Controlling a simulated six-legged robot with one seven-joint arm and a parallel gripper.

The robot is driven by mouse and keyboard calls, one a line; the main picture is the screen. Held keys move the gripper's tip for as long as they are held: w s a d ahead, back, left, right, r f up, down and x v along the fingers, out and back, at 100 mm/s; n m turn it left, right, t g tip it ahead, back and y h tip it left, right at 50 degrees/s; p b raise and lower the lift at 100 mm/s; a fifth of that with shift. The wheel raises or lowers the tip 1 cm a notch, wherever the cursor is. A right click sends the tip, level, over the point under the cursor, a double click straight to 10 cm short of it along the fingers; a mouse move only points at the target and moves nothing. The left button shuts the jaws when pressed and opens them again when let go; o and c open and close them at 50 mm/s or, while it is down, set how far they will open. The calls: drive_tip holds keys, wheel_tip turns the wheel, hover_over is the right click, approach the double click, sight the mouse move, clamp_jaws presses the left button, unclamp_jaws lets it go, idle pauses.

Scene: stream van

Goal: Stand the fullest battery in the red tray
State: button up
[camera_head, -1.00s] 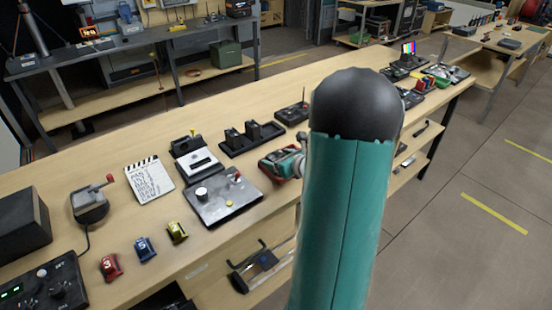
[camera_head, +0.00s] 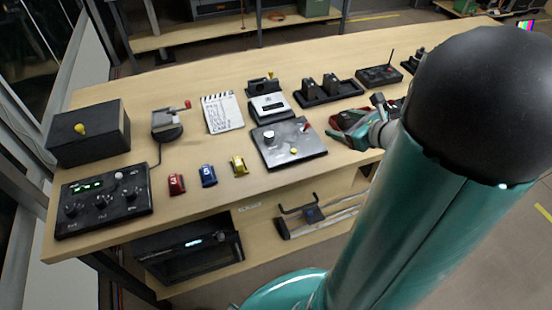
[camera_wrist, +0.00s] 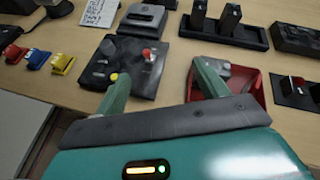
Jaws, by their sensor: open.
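Two black upright blocks, which look like the batteries, stand in a black holder (camera_head: 347,91): the left one (camera_head: 310,86) and the right one (camera_head: 331,82). In the wrist view the left block (camera_wrist: 199,16) and right block (camera_wrist: 231,18) are at the top right. I cannot read any charge level on them. The red tray (camera_wrist: 262,95) is on the bench, partly hidden behind my right finger. In the head view, my gripper (camera_head: 349,120) covers much of the tray.
Left of the switch panel are red (camera_head: 176,184), blue (camera_head: 208,176) and yellow (camera_head: 239,166) small numbered pieces. A clapperboard (camera_head: 222,114), a black box (camera_head: 88,134) and a control box (camera_head: 104,200) are farther left. A black antenna device (camera_head: 379,76) stands right of the holder.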

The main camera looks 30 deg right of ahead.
drive_tip(key=s+a+r+n+g+y, duration=0.1)
drive_tip(key=a+r+n+g+y, duration=0.15)
drive_tip(key=a+n, duration=0.75)
drive_tip(key=s+a+r+n+g+y, duration=0.15)
drive_tip(key=a+n+g, duration=0.4)
drive_tip(key=a, duration=0.75)
drive_tip(key=s+a+r+n+h, duration=0.5)
drive_tip(key=s+n, duration=0.3)
drive_tip(key=n, duration=0.8)
drive_tip(key=shift+a+r+t+h, duration=0.2)
drive_tip(key=shift+t+h, duration=0.1)
drive_tip(key=shift+t, duration=0.1)
drive_tip(key=shift+n, duration=0.25)
